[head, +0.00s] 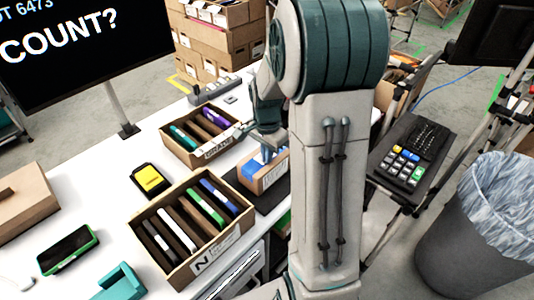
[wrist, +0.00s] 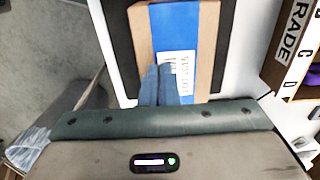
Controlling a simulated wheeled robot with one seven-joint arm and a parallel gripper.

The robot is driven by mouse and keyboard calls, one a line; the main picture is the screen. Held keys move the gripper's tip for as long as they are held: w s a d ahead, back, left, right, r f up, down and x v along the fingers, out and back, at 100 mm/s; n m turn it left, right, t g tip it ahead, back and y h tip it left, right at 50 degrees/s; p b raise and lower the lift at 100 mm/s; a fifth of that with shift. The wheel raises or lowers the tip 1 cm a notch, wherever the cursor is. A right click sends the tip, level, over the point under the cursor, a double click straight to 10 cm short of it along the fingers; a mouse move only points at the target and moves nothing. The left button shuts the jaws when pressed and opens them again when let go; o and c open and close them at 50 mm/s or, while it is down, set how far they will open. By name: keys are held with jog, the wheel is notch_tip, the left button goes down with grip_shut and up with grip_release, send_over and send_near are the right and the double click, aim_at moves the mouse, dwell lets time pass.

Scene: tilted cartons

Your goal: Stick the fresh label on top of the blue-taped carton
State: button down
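The blue-taped carton (head: 273,178) sits on a dark mat at the right side of the white table, partly hidden by my arm in the head view. In the wrist view the carton (wrist: 208,62) has a wide blue tape strip (wrist: 172,22) along its top. A white printed label (wrist: 186,65) lies over the tape in that view, its left part covered by my fingers. My gripper (wrist: 160,68) is over the carton top, its two fingers close together. I cannot tell whether the label is pinched or lies flat under the fingertips.
Two open boxes with coloured upright items, one nearer (head: 180,262) and one farther (head: 180,155), stand left of the carton. A black-and-yellow device (head: 150,180), a green-edged phone (head: 68,250) and a closed brown box (head: 22,205) lie farther left. A keypad stand (head: 410,150) and bin (head: 480,240) are right.

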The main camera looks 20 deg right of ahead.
jog(key=c, duration=1.6)
grip_release()
notch_tip(320, 180, up, 20)
jog(key=p, duration=0.4)
jog(key=shift+f, duration=0.1)
jog(key=s+a+f+n+t, duration=0.1)
jog(key=s+a+n+t, duration=0.1)
jog(key=s+a+n, duration=0.2)
jog(key=s+a+f+n+t, duration=0.1)
jog(key=s+a+n, duration=0.4)
jog(key=s+n, duration=0.4)
jog(key=s, duration=0.4)
jog(key=shift+a+f+n+t, duration=0.2)
jog(key=shift+a+n+t, duration=0.05)
jog(key=shift+n+t, duration=0.15)
